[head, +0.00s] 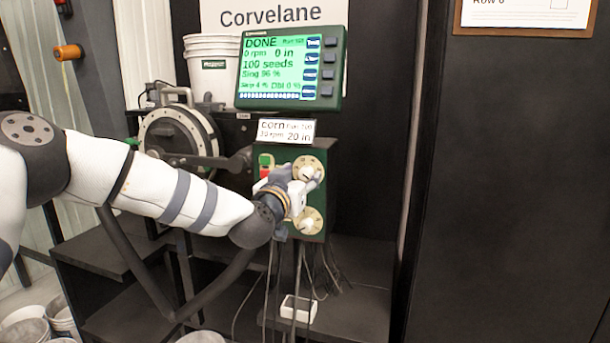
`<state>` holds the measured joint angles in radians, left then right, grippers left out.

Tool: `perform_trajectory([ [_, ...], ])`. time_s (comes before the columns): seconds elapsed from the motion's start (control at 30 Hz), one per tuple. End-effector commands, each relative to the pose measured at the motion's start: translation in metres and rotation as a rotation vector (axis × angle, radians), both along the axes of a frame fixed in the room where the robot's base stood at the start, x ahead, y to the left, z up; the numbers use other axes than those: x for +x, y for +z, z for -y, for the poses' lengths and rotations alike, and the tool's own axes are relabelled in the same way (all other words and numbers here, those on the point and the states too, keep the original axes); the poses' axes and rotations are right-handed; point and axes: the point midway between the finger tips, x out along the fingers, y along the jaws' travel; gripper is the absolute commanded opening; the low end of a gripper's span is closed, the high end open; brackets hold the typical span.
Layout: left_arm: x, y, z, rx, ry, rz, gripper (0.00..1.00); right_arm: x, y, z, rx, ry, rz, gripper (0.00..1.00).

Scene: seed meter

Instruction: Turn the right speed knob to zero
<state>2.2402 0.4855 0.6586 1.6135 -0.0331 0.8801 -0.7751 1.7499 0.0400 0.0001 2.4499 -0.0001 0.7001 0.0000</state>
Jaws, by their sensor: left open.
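A green control box (318,150) stands below the monitor. Its front has two cream round dials with pale knobs, an upper dial (319,162) and a lower dial (309,224), one above the other. I cannot read their labels to tell which is the speed knob. My left gripper (311,181) is open at the upper dial and hides part of it. I cannot tell whether its fingers touch the knob. The green monitor (290,68) reads DONE, 0 rpm, 0 in, 100 seeds. My right gripper is out of view.
A green and a red button (265,160) sit left of the dials. A card (286,131) reading corn and 20 in tops the box. A round metal seed meter (178,135) and white buckets (213,65) stand left. Cables hang below. A dark panel (510,180) fills the right.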

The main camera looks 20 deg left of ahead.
Motion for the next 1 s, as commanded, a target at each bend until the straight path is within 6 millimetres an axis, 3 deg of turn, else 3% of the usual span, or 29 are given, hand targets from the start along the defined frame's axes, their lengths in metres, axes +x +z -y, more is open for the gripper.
perform_trajectory([
  [0.2,0.024,0.001,0.001,0.0,0.0,0.001,0.46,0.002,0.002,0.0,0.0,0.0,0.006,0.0],
  [0.47,0.027,0.0,0.001,0.0,0.0,-0.001,0.46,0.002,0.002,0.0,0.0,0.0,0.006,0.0],
  [0.5,0.027,0.0,0.001,0.0,0.0,-0.001,0.44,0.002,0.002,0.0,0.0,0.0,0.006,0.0],
  [0.7,0.027,0.0,0.001,0.0,0.0,0.0,0.0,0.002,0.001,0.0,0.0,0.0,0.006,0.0],
  [1.0,0.027,0.0,0.001,-0.022,0.0,-0.001,0.0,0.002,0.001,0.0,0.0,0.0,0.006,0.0],
])
